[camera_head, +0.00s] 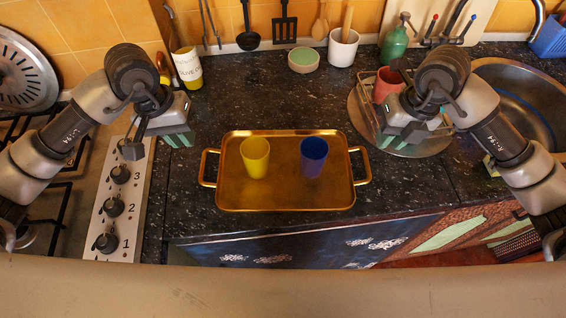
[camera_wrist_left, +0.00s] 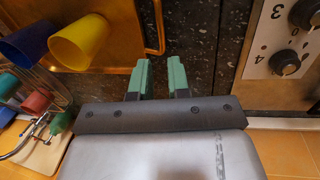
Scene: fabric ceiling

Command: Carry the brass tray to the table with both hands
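The brass tray (camera_head: 285,197) lies flat on the dark speckled counter, with a loop handle at its left end (camera_head: 208,168) and another at its right end (camera_head: 361,165). A yellow cup (camera_head: 255,158) and a blue cup (camera_head: 313,157) stand upright on it. My left gripper (camera_head: 178,139) is open and empty, above the counter, up and left of the left handle. In the left wrist view its green fingertips (camera_wrist_left: 162,75) are apart, beside the tray's handle (camera_wrist_left: 155,28). My right gripper (camera_head: 402,138) is empty, up and right of the right handle; its fingers appear apart.
A stove with knobs (camera_head: 113,207) is at left, and a sink (camera_head: 520,100) at right. A dish rack (camera_head: 365,105) with a red cup (camera_head: 387,84) stands behind my right gripper. Counter behind the tray is clear.

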